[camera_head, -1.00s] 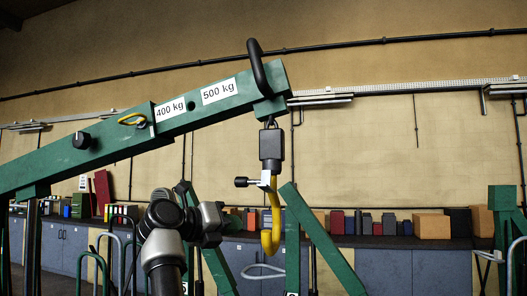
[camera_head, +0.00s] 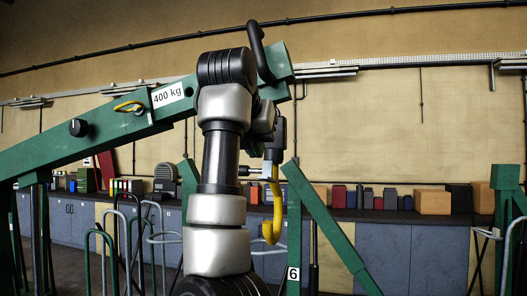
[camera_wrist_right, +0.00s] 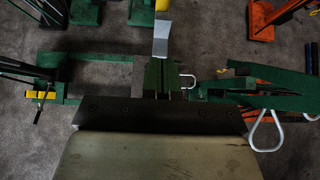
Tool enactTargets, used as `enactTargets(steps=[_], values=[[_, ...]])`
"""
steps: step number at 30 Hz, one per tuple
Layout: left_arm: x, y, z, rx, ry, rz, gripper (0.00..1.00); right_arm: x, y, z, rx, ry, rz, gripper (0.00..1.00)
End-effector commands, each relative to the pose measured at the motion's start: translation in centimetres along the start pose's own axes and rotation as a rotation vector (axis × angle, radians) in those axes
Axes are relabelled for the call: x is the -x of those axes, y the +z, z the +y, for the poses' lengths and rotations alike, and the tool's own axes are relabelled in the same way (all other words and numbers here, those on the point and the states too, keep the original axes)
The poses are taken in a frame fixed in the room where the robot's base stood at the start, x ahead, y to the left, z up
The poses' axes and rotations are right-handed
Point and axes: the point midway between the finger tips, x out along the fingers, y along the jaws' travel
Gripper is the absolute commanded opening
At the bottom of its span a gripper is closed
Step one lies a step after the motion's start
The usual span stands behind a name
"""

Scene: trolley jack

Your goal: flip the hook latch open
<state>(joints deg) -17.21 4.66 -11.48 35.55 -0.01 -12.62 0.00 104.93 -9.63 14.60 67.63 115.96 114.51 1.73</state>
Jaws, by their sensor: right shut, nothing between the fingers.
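The yellow crane hook (camera_head: 272,222) hangs from a black block (camera_head: 281,135) under the tip of the green boom (camera_head: 110,135). A pale latch piece (camera_head: 262,172) with a black knob (camera_head: 243,171) sticks out to the left at the top of the hook. My right arm rises in front of the boom. My right gripper (camera_head: 264,140) is beside the block, above the latch, partly hidden by my own wrist. It is shut and empty; I cannot tell whether it touches the block. The right wrist view shows a silver piece (camera_wrist_right: 162,40) below a bit of yellow. My left gripper is not in view.
The boom carries a 400 kg label (camera_head: 168,95) and a black handle (camera_head: 259,50). A slanted green leg (camera_head: 330,230) stands right of the hook. A bench with boxes (camera_head: 433,201) runs along the wall behind.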

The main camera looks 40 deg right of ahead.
Motion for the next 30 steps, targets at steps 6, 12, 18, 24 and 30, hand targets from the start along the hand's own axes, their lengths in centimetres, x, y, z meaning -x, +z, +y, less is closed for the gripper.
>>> enactTargets(steps=[6, 12, 18, 24, 30], values=[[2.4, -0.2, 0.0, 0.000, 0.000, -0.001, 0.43, -3.5, 1.3, -0.1, 0.000, -0.003, 0.000, 0.00], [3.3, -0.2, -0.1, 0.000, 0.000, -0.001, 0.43, -5.3, 1.9, 0.0, -0.001, -0.002, 0.000, 0.00], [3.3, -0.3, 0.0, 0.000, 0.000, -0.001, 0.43, -5.7, 1.9, 0.0, -0.001, 0.000, -0.001, 0.00], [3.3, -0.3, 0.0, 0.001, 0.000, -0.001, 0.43, -5.6, 1.9, 0.0, -0.001, 0.000, -0.001, 0.00], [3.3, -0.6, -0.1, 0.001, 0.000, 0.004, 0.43, -6.4, 2.8, 0.8, -0.005, -0.007, 0.006, 0.00]])
